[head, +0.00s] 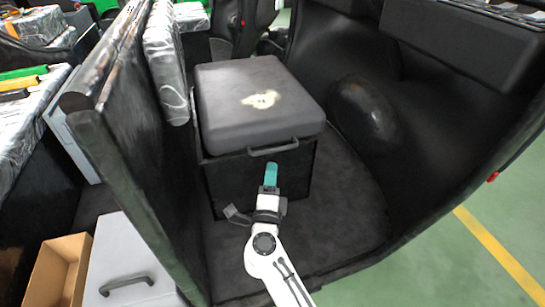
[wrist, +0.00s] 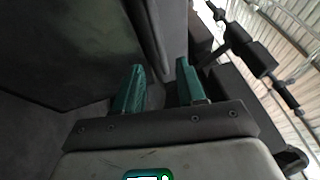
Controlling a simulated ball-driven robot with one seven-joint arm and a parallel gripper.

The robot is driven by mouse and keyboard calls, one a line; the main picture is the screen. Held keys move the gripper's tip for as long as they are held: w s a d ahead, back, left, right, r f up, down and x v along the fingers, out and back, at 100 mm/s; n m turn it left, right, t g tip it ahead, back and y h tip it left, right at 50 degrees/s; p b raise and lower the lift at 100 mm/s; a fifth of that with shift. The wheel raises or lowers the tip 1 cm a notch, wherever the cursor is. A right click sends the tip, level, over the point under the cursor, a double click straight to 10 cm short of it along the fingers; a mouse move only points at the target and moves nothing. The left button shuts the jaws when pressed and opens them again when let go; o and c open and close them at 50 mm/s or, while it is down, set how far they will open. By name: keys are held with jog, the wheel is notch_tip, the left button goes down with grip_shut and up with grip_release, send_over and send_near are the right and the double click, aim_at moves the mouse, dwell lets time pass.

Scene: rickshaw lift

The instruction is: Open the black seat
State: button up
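The black seat (head: 245,85) is a padded square cushion with a pale worn patch, lying flat on a dark box (head: 290,180) in the head view. A black bar handle (head: 273,148) sits on its front edge. My gripper (head: 271,170) is in front of the box, just below the handle in the picture; I cannot tell whether it touches. In the wrist view my gripper (wrist: 160,78) has its two green fingers spread apart, with nothing visibly held between them. I cannot make out the handle in the wrist view.
A dark panel (head: 135,120) stands left of the seat. A curved dark shell wall (head: 440,120) with a rounded bulge (head: 365,110) encloses the right. A grey box with a handle (head: 130,265) and an open cardboard box (head: 58,270) are at lower left. Green floor (head: 450,260) lies at right.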

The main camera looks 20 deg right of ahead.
jog(key=b+x, duration=0.2)
jog(key=x, duration=0.5)
jog(key=shift+w+d, duration=0.15)
jog(key=shift+w, duration=0.2)
grip_shut()
